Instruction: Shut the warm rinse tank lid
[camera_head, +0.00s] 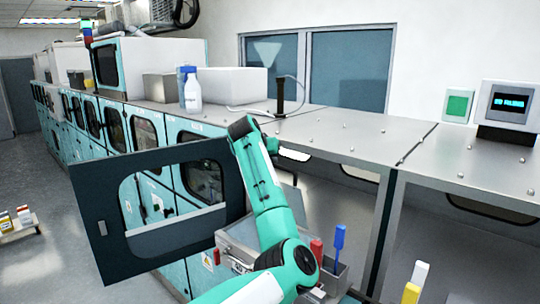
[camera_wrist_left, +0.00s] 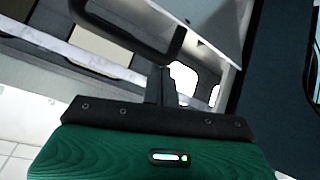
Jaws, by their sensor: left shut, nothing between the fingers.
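A dark panel with a window cut-out (camera_head: 88,205) stands swung open in front of the teal cabinets; no readable label tells whether it is the warm rinse tank lid. My left arm rises past the panel's right edge and bends over at the top. My left gripper is largely hidden behind the arm in the head view. In the left wrist view, my left gripper (camera_wrist_left: 160,85) shows its dark fingers shut and empty. A dark bar-like frame (camera_wrist_left: 130,32) lies just beyond them; I cannot tell if they touch. My right gripper is not in view.
Teal cabinets (camera_head: 87,133) run back along the left. A steel counter (camera_head: 345,130) lies behind and right, with open bays below. A white bottle with a blue cap (camera_head: 193,92) stands on top. Blue, red, white and yellow handled items are near the front. Floor at left is mostly clear.

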